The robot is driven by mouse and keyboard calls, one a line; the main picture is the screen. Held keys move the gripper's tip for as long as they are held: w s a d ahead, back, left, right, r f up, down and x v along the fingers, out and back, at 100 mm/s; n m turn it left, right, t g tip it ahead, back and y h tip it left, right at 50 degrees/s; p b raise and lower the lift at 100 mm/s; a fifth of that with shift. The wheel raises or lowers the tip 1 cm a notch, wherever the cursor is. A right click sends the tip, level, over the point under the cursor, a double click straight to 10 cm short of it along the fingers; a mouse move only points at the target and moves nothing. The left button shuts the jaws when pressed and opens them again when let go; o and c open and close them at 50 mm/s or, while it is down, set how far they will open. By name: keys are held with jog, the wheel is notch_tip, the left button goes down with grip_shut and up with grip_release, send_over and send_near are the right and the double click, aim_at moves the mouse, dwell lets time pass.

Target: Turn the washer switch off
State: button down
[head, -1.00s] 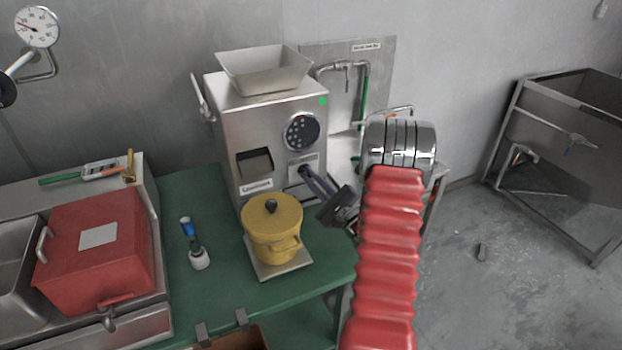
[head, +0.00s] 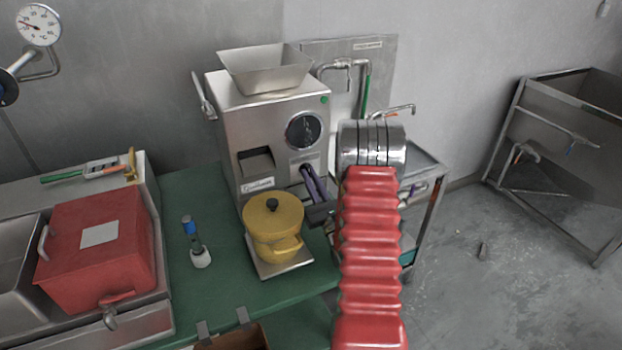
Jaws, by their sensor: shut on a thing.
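The grey metal machine (head: 232,125) stands on the green table, with a hopper on top, a round dark window (head: 304,130) and a small green light (head: 324,99) on its front. I cannot tell from a label which control is the washer switch.
A yellow pot (head: 273,228) stands on a plate just left of my gripper. A red box (head: 97,245) sits by the sink at left. A steel stand (head: 430,175) is behind my arm; a steel basin (head: 565,130) is at far right. Floor between is mostly clear.

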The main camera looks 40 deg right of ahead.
jog(key=shift+f+m, duration=0.3)
jog(key=shift+m, duration=0.1)
jog(key=c, duration=1.8)
grip_release()
jog(key=shift+r, duration=0.2)
jog(key=shift+c, duration=0.2)
jog(key=shift+s, duration=0.1)
